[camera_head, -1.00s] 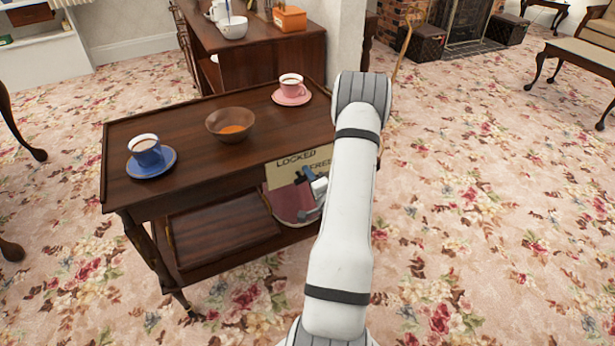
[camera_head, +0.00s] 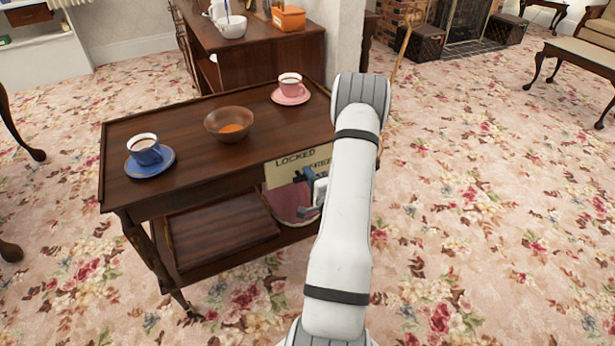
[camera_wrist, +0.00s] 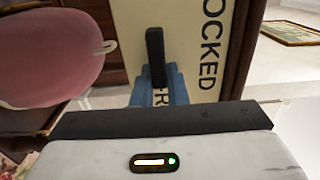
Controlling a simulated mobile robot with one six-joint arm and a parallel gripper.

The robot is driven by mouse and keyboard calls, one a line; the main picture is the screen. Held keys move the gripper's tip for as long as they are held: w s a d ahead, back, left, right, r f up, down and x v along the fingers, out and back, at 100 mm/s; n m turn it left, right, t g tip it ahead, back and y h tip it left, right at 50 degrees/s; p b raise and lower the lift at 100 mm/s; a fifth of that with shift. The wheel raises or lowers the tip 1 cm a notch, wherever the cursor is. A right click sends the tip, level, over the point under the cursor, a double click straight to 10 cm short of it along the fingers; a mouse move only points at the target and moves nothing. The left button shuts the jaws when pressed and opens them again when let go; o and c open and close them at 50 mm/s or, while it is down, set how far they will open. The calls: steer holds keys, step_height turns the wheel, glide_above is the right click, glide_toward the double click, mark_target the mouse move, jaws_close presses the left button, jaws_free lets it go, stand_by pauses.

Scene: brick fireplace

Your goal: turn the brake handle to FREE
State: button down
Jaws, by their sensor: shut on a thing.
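The cream sign (camera_head: 283,172) on the front of the wooden trolley reads LOCKED, with a second word lower right, partly hidden. It also shows sideways in the wrist view (camera_wrist: 190,20). The dark brake handle (camera_wrist: 155,50) stands out in front of the sign in the wrist view. My gripper's blue fingers (camera_wrist: 157,82) are shut around its lower part and cover most of the second word. In the head view my gripper (camera_head: 310,182) is at the sign, partly hidden behind my arm. The handle's pivot is hidden.
The trolley top (camera_head: 180,120) holds a blue cup on a saucer (camera_head: 146,151), a brown bowl (camera_head: 229,125) and a pink cup on a saucer (camera_head: 290,86). A pink round thing (camera_wrist: 50,55) is near the handle. A cane (camera_head: 402,45) stands behind my arm. Carpet at right is clear.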

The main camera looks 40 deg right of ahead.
steer(key=c, duration=1.4)
jaws_free()
steer(key=shift+c, duration=0.2)
steer(key=v, duration=0.7)
steer(key=shift+s, duration=0.35)
steer(key=shift+a, duration=0.1)
